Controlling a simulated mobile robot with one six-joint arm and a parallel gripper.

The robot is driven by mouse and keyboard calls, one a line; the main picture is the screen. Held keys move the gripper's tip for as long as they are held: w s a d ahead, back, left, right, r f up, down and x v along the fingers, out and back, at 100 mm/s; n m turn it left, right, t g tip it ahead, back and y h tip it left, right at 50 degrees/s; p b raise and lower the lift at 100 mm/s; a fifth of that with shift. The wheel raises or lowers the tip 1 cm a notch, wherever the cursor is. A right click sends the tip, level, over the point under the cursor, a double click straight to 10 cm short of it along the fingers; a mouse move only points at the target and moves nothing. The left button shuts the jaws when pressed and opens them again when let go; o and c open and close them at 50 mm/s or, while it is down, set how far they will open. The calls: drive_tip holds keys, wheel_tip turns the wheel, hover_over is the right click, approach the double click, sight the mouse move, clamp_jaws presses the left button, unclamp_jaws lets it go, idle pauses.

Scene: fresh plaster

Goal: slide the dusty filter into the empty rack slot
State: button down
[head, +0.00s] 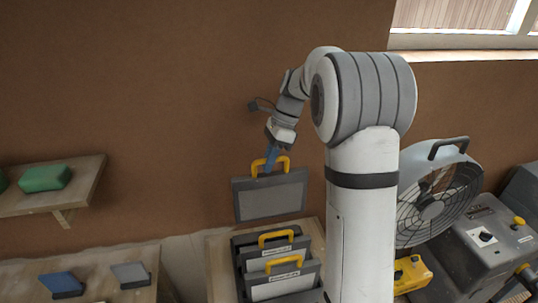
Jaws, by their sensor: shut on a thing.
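The dusty filter (272,197) is a flat grey panel with a dark frame and a yellow handle on top. My gripper (271,165) is shut on its yellow handle and holds the filter upright above the rack. The rack (219,262) stands below on a light wooden surface. It holds filters with yellow handles, one behind (280,252) and one in front (283,280). A dark slot edge shows at the back of the rack.
A wooden shelf (60,197) with green blocks (45,178) is on the left wall. A bench (95,264) at lower left holds a blue tool (62,283) and a grey tool (130,274). A fan (436,200) and a grey machine (490,240) stand at right.

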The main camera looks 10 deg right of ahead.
drive_tip(key=shift+f, duration=1.15)
drive_tip(key=b, duration=0.8)
hover_over(266, 218)
drive_tip(key=w+d, duration=0.1)
drive_tip(key=shift+d+f, duration=0.1)
drive_tip(key=shift+f, duration=4.15)
drive_tip(key=shift+f+b, duration=1.65)
drive_tip(key=shift+f, duration=2.35)
drive_tip(key=shift+w+p, duration=0.1)
drive_tip(key=shift+p, duration=0.2)
drive_tip(key=shift+f, duration=0.15)
drive_tip(key=shift+f+b, duration=0.35)
drive_tip(key=shift+f, duration=0.15)
drive_tip(key=c, duration=1.3)
unclamp_jaws()
drive_tip(key=shift+c, duration=0.2)
